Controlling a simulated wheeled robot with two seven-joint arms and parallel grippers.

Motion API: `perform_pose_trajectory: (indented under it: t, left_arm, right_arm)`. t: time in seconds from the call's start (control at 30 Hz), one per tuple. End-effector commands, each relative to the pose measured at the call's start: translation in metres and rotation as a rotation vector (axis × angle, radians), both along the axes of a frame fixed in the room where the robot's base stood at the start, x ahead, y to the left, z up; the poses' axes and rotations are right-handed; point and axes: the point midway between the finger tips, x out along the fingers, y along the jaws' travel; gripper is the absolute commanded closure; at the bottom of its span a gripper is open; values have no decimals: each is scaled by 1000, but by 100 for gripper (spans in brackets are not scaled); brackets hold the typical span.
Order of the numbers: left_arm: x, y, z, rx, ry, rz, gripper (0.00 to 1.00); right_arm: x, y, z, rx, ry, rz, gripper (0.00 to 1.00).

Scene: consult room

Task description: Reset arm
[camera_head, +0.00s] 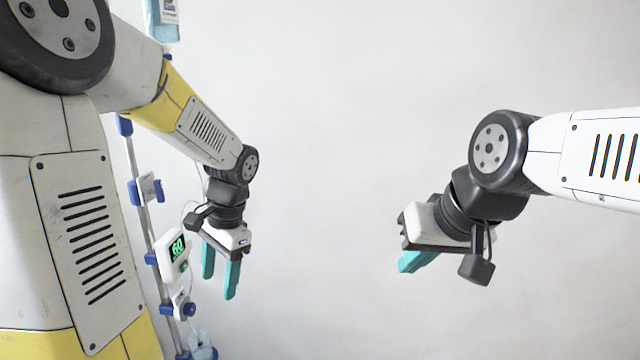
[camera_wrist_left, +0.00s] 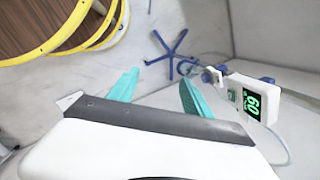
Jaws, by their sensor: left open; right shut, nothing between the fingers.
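My left gripper (camera_head: 219,282) hangs from the left arm in the head view, its two teal fingers apart and pointing down. Nothing is between them. In the left wrist view the fingers of the left gripper (camera_wrist_left: 160,90) also stand apart and empty. My right gripper (camera_head: 412,264) is at the right of the head view, pointing down and to the left. Its teal fingers are together with nothing held.
An infusion stand (camera_head: 139,198) with blue clamps and a pump (camera_head: 173,256) reading 60 stands just left of the left gripper. The space between the arms is clear.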

Motion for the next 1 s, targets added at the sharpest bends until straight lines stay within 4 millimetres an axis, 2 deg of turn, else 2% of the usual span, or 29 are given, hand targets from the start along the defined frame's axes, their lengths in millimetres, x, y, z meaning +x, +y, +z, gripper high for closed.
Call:
perform_pose_trajectory:
  t: [0.03, 0.2, 0.43, 0.67, 1.0]
  left_arm:
    - [-10, -5, 15, -51, -63, 54, 42]
    - [-41, -25, 54, -221, -244, 229, 42]
    - [-80, -49, 94, -431, -454, 436, 42]
    - [-99, -61, 110, -539, -554, 535, 42]
    - [-101, -62, 111, -550, -562, 546, 42]
  right_arm:
    - [0, 0, 0, 0, 0, 0, 100]
    - [0, 0, 0, 0, 0, 0, 100]
    - [0, 0, 0, 0, 0, 0, 100]
    - [0, 0, 0, 0, 0, 0, 100]
    - [0, 0, 0, 0, 0, 0, 100]
